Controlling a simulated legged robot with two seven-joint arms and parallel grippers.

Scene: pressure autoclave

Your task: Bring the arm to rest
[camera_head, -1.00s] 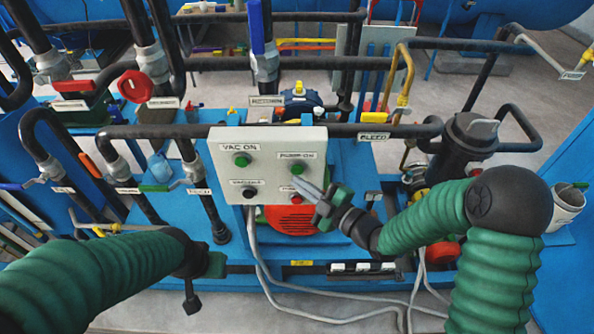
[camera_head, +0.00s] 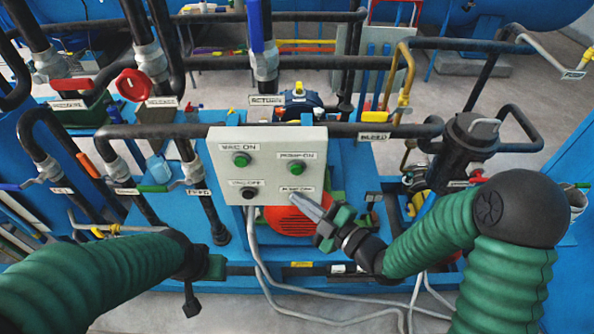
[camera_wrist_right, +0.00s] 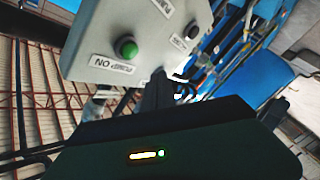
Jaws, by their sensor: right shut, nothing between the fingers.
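My right gripper (camera_head: 312,210) is shut and empty. Its tips are at the lower right of the grey control box (camera_head: 268,148) and hide the button at that corner. I cannot tell whether the tips touch the box. In the right wrist view the box (camera_wrist_right: 150,35) is close ahead, with a green button (camera_wrist_right: 126,48) beside a PUMP ON label. My left arm (camera_head: 100,275) comes in from the left and ends near a dark wrist (camera_head: 197,262). Its finger opening cannot be made out.
Black pipes (camera_head: 290,130) run behind and beside the box. A red wheel (camera_head: 133,85) and lever valves stand at the left. A dark cylindrical vessel (camera_head: 468,145) stands right of my gripper. Pale cables (camera_head: 258,265) hang below the box. Open floor shows at the back right.

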